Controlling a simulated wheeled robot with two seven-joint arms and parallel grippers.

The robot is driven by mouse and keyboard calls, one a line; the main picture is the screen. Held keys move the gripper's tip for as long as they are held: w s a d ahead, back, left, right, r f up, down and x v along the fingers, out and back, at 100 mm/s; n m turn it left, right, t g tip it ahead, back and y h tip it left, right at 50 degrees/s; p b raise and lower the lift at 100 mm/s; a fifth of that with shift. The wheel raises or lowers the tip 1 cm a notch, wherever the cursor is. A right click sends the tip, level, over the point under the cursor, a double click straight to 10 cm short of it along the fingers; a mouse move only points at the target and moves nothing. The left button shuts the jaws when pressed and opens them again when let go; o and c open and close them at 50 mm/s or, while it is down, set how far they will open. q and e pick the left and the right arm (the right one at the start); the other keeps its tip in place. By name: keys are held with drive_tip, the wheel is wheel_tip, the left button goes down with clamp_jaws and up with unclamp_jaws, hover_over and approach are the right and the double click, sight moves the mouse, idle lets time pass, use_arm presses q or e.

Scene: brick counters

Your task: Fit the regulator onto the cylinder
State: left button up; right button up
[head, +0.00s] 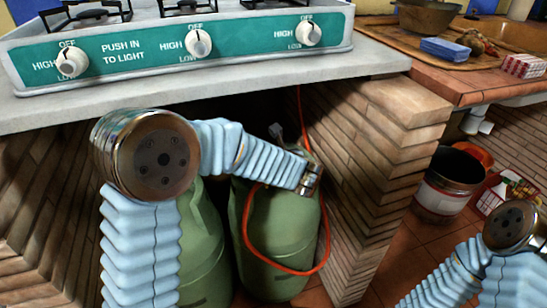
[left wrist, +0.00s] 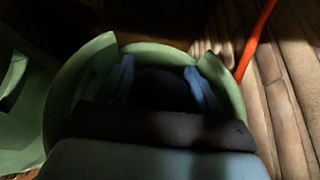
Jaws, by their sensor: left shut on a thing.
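Two green gas cylinders stand under the stove counter. The right cylinder (head: 283,245) has an orange hose (head: 290,271) looped across its front. My left arm reaches over to its top, and the wrist covers much of that top in the head view. In the left wrist view my left gripper (left wrist: 160,85) is inside the ring of the green collar (left wrist: 58,110), its blue fingers on either side of a dark shape. It is shut on that shape, apparently the regulator (left wrist: 160,90). Whether it touches the valve is hidden. My right gripper is out of view; only its arm shows.
The left cylinder (head: 200,255) stands close beside. A brick pillar (head: 375,150) bounds the right side, and the stove counter (head: 370,66) hangs above. A bucket (head: 445,185) stands on the floor beyond the pillar. The hose also hangs by the bricks in the wrist view (left wrist: 258,35).

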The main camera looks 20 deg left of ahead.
use_arm(q)
drive_tip(key=shift+b, duration=0.45)
idle(0.5)
drive_tip(key=o, duration=1.5)
drive_tip(key=shift+f, duration=0.1)
